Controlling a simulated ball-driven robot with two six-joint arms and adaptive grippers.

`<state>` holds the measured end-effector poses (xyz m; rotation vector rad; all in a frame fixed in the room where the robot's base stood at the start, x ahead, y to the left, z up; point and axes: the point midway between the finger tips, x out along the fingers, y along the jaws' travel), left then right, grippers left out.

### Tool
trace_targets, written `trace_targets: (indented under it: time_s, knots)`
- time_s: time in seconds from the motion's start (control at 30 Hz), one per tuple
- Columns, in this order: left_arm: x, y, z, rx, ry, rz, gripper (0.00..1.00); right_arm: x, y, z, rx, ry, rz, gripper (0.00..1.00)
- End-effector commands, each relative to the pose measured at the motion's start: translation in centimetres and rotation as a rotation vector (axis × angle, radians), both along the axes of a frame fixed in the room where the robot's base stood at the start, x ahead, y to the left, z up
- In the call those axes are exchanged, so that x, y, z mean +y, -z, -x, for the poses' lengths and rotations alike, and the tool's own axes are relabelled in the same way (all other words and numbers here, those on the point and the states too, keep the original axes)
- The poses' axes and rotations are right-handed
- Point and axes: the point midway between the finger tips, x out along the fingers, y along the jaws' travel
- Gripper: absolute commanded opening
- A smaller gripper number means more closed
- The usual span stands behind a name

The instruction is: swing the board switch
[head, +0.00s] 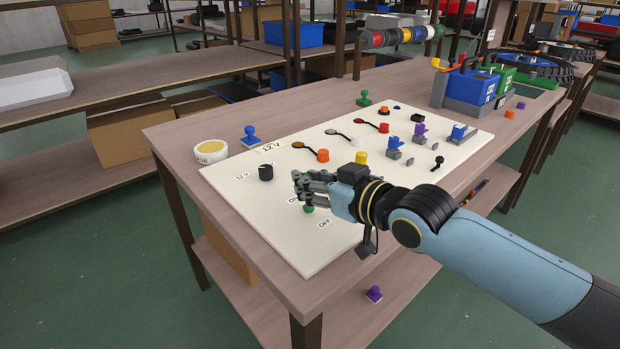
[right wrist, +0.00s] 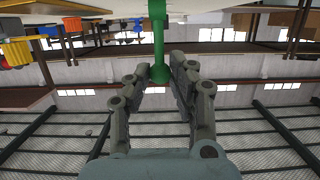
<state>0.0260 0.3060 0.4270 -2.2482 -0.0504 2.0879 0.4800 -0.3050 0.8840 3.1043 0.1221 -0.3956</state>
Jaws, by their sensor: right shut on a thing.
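The board switch (head: 308,209) is green and stands on the cream board (head: 250,215) near its front edge, between the ON and OFF labels. In the right wrist view the switch (right wrist: 158,40) is a green stem with a wider round end between the fingers. My right gripper (head: 302,190) is shut on it; the fingers (right wrist: 155,75) lie on both sides of the green end. In the head view the fingers hide part of the switch and part of the ON label. My left gripper is not in view.
A black knob (head: 265,173), orange, yellow and red caps and other small parts stand on the board. A tape roll (head: 211,151) and a blue part (head: 250,135) stand at its left.

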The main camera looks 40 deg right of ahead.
Motion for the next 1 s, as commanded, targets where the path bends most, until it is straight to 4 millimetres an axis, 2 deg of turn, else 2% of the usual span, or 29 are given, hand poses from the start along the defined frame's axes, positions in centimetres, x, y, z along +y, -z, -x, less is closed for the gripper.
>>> trace_targets:
  time_s: [0.23, 0.63, 1.0]
  knots:
    - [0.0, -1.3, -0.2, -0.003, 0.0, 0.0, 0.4, -0.1, 0.1, 1.6, 0.01, 0.001, 0.0, 0.03]
    - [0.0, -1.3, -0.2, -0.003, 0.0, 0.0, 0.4, -0.2, 0.3, 1.9, 0.011, 0.001, -0.001, 0.03]
    - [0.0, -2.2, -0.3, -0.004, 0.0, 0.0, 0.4, -0.3, 0.7, 3.5, 0.011, 0.001, 0.0, 0.04]
